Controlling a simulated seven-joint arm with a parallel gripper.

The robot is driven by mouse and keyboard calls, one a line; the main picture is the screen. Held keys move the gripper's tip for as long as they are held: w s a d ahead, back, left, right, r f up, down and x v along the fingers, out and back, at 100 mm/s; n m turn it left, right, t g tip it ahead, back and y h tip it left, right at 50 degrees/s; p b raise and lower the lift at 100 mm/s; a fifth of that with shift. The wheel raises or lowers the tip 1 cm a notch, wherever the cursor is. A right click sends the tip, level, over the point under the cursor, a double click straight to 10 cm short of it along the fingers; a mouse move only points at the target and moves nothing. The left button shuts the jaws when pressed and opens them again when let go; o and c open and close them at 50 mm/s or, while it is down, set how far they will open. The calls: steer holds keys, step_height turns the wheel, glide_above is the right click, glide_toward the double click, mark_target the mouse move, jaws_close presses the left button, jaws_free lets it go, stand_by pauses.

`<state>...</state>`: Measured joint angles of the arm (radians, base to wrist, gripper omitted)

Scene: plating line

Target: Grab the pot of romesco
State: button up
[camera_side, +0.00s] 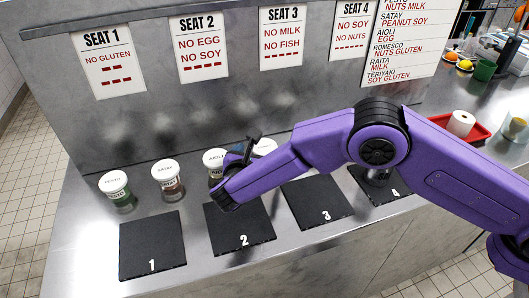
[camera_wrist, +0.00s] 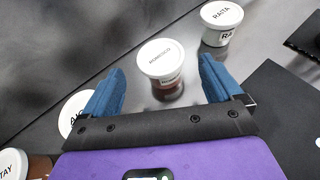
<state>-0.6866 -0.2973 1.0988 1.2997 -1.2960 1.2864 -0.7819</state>
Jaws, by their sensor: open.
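The romesco pot (camera_wrist: 166,84) has a white lid with its name and reddish-brown contents. In the wrist view it stands upright ahead of my open gripper (camera_wrist: 161,66), lined up between the two blue fingers, which look empty. Whether the fingers reach its sides is hard to tell. In the side view my gripper (camera_side: 250,149) is above the counter behind mat 2. A white lid beside it (camera_side: 265,146), fourth along the row, appears to be the romesco pot; the rest of it is mostly hidden by my arm.
Aioli (camera_wrist: 74,104) and satay (camera_wrist: 12,165) pots stand to the left, and raita (camera_wrist: 221,24) to the right and farther. Pesto (camera_side: 117,191) is at the row's left end. Black numbered mats (camera_side: 152,246) lie in front. A steel wall with seat signs (camera_side: 202,48) stands behind.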

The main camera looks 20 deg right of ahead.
mark_target(264, 146)
steer(key=x, duration=0.5)
steer(key=shift+d, duration=0.1)
steer(key=shift+c, duration=0.2)
steer(key=c, duration=1)
steer(key=shift+o, duration=0.2)
steer(key=shift+r, duration=0.1)
